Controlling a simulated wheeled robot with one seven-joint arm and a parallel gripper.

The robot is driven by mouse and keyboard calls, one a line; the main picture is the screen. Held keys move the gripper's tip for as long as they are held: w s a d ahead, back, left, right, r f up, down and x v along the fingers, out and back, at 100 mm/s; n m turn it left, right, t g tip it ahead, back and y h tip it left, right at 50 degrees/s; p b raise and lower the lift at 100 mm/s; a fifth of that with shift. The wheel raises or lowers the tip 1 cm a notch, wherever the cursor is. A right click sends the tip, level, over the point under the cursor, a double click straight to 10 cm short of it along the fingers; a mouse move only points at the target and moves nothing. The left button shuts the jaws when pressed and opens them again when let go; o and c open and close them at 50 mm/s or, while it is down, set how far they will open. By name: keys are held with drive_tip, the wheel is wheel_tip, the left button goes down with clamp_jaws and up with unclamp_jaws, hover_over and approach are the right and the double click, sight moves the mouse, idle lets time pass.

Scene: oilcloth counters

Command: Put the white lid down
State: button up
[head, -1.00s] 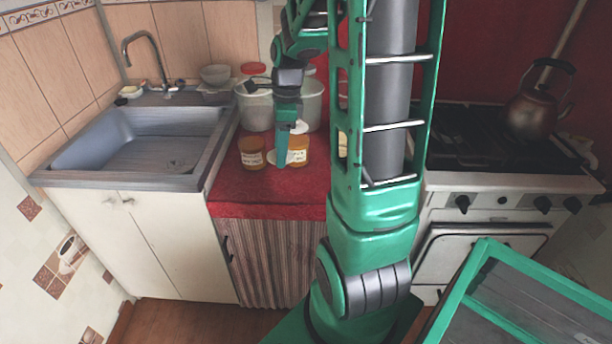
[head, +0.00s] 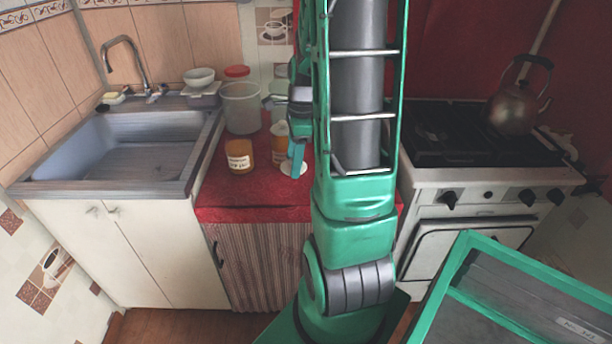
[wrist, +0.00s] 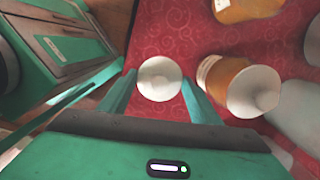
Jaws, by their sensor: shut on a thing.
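The white lid (wrist: 159,78) is a small round disc between the two fingertips of my gripper (wrist: 158,84) in the wrist view. My gripper is shut on it. In the head view the lid (head: 293,169) shows low over the red counter (head: 250,196), beside my gripper (head: 296,163). I cannot tell whether it touches the cloth. An orange jar with a white top (wrist: 228,80) stands to the right of the lid in the wrist view. Another orange labelled jar (head: 239,157) stands to the left in the head view.
A clear tub (head: 240,108) stands behind the jars. The sink (head: 125,150) is at the left, the stove (head: 440,140) with a kettle (head: 515,106) at the right. The red cloth in front of the jars is bare. My arm hides the counter's right part.

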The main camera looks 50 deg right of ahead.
drive_tip(key=s+d+f, duration=0.2)
drive_tip(key=d, duration=0.1)
drive_tip(key=shift+s+d+f, duration=0.15)
drive_tip(key=shift+s+f, duration=0.15)
drive_tip(key=shift+s, duration=0.05)
drive_tip(key=shift+f, duration=1.95)
drive_tip(key=shift+f, duration=0.15)
drive_tip(key=o, duration=1)
drive_tip(key=shift+c, duration=0.2)
drive_tip(key=shift+o, duration=0.2)
wheel_tip(320, 180, up, 12)
drive_tip(key=f, duration=0.1)
drive_tip(key=s+a+r+n, duration=0.2)
drive_tip(key=s+a+n, duration=0.4)
drive_tip(key=a+n, duration=0.2)
drive_tip(key=s+a+r+n+g, duration=0.1)
drive_tip(key=s+a+r+n, duration=0.2)
drive_tip(key=s+a+n, duration=0.4)
drive_tip(key=a+n, duration=0.1)
drive_tip(key=n, duration=0.3)
drive_tip(key=shift+s+a+n+h, duration=0.2)
drive_tip(key=shift+s+n+h, duration=0.1)
drive_tip(key=shift+n+h, duration=0.1)
